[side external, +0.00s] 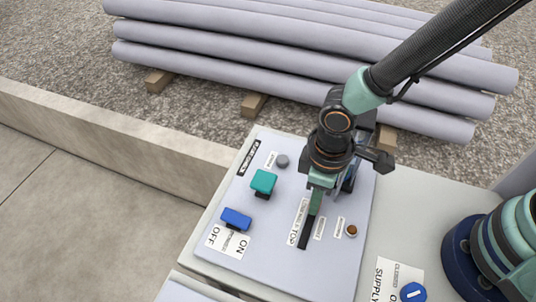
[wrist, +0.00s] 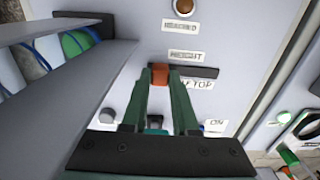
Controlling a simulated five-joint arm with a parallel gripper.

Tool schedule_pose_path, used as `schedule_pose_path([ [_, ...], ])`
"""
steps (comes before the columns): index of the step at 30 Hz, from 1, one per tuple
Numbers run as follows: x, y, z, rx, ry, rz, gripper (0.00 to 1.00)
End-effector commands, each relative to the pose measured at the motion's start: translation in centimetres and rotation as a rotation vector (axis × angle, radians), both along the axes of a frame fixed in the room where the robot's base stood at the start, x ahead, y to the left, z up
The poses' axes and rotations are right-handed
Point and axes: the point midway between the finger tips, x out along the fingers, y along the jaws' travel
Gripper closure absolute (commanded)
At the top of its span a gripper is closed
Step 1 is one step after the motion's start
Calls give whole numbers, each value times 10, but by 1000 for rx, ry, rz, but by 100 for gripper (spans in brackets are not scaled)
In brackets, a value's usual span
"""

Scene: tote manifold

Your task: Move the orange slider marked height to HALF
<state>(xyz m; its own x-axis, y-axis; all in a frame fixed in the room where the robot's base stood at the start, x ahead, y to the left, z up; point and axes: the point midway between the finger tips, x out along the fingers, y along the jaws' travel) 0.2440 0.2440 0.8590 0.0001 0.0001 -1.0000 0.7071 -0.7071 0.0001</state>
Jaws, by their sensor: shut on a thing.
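The orange slider (wrist: 160,75) sits between my fingertips in the wrist view, near the left part of its dark slot (wrist: 205,71). My gripper (wrist: 160,73) is shut on it, one finger on each side. The HEIGHT label (wrist: 186,56) is above the slot. Below it, the scale label (wrist: 201,84) shows TOP at the right; my finger covers its left part, so I cannot tell exactly how the slider lines up with HALF. In the side view my gripper (side external: 317,195) points down at the slot (side external: 305,234) and hides the slider.
The panel (side external: 275,272) also carries a teal switch (side external: 264,182), a blue switch (side external: 236,219) with OFF and ON labels, a grey button (side external: 282,161) and an orange-brown lamp (side external: 351,231) marked REACHED. Grey pipes (side external: 215,73) lie behind a low concrete kerb (side external: 100,128).

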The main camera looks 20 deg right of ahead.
Motion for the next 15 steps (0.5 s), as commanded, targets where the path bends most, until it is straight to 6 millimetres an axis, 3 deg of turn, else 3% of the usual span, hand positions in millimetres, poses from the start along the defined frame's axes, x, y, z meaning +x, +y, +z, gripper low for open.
schedule_pose_path([
  [9, -23, 23, 1, -1, 1, 5, 100],
  [15, -24, 24, 1, -1, 1, 0, 100],
])
